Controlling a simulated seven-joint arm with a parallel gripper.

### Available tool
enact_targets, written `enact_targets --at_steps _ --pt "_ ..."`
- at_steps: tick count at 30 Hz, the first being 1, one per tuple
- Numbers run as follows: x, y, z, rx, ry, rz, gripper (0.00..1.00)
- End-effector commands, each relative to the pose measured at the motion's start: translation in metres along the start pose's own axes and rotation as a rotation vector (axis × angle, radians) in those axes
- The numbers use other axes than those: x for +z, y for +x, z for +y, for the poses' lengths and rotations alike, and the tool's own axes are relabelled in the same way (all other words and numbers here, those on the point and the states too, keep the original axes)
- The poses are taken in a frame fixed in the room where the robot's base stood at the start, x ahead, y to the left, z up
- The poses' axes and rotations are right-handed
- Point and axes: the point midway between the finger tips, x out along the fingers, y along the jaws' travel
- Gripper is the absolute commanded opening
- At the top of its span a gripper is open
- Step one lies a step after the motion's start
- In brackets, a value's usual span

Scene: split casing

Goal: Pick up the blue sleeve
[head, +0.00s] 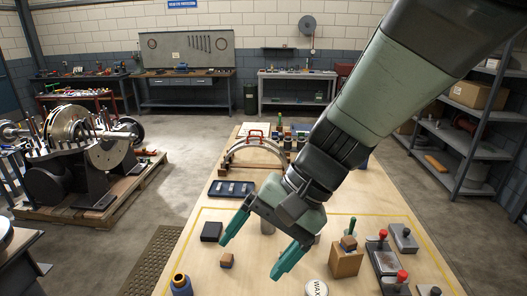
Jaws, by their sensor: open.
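A blue cylindrical piece (181,288), the only blue sleeve-like thing I make out, stands upright at the near left edge of the wooden table. A brass-coloured ring shows at its top; I cannot tell whether it is part of the same piece. My gripper (250,257) is open above the table, to the right of the blue piece and apart from it. Its two green fingers point down and toward the camera, with nothing held between them. The bottom of the blue piece is close to the frame's lower edge.
A black box (211,231) and a dark blue tray (231,188) lie farther back. A white WAX tin (316,288), a wooden block (346,263) and red-knobbed tools (383,250) are on the right.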

Motion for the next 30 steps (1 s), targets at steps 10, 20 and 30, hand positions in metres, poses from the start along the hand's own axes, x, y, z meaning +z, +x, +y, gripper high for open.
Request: enact_targets --at_steps 10,20,30 --pt "-0.049 0.096 -0.047 -0.431 0.382 -0.362 0.86" --pt "-0.112 0.185 -0.058 -0.833 0.865 -0.534 0.86" --pt "-0.151 0.254 -0.034 -1.06 1.253 -0.534 0.86"
